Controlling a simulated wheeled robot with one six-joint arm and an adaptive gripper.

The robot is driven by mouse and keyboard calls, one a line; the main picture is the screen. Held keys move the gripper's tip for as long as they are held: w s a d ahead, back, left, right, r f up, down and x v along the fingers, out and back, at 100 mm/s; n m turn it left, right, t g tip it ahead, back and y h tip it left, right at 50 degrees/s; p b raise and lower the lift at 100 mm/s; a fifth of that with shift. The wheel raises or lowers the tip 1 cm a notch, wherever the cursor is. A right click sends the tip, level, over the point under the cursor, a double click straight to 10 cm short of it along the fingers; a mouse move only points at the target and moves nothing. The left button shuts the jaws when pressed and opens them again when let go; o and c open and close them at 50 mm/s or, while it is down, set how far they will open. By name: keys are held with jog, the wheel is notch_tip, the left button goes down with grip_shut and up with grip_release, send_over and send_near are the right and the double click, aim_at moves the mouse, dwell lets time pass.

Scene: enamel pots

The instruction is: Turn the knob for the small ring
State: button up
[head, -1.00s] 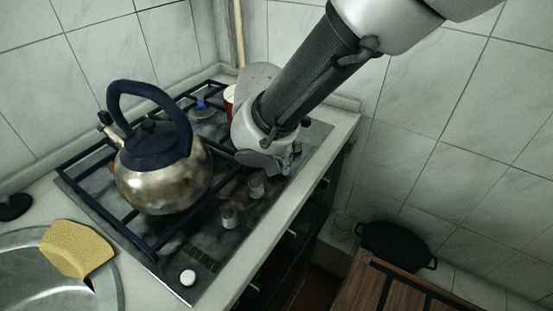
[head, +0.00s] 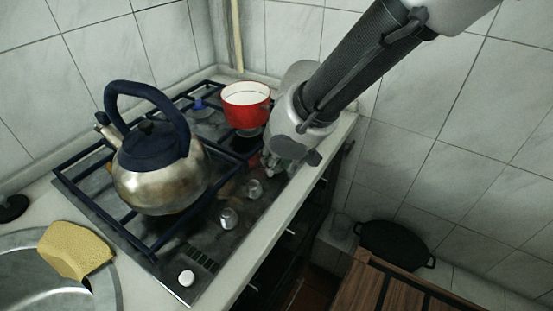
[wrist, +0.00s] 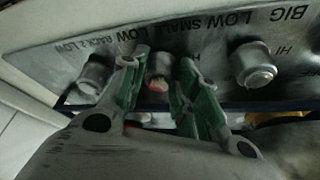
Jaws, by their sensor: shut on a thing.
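The small-ring knob (wrist: 158,72) is the middle one in the wrist view, by the upside-down word SMALL. My gripper (wrist: 164,62) has its green-lined fingers on either side of this knob and is shut on it. In the head view my gripper (head: 273,160) is at the far end of the hob's knob row, and it hides the held knob there. The hob (head: 205,250) is dark with a blue-black grate. The knob's exact angle cannot be read.
Other knobs flank it in the wrist view, left (wrist: 93,75) and right (wrist: 253,65). A steel kettle (head: 160,185) stands on the grate. A red pot (head: 245,108) stands behind my gripper. A yellow sponge (head: 75,250) lies by the sink (head: 40,285).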

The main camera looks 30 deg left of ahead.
jog(key=shift+n, duration=0.4)
jog(key=o, duration=1)
jog(key=v, duration=0.5)
jog(key=s+d, duration=0.1)
jog(key=d, duration=0.2)
jog(key=s+d, duration=0.2)
jog(key=d, duration=0.2)
jog(key=s+d, duration=0.2)
jog(key=d, duration=0.2)
jog(key=shift+a, duration=0.1)
jog(key=shift+c, duration=0.2)
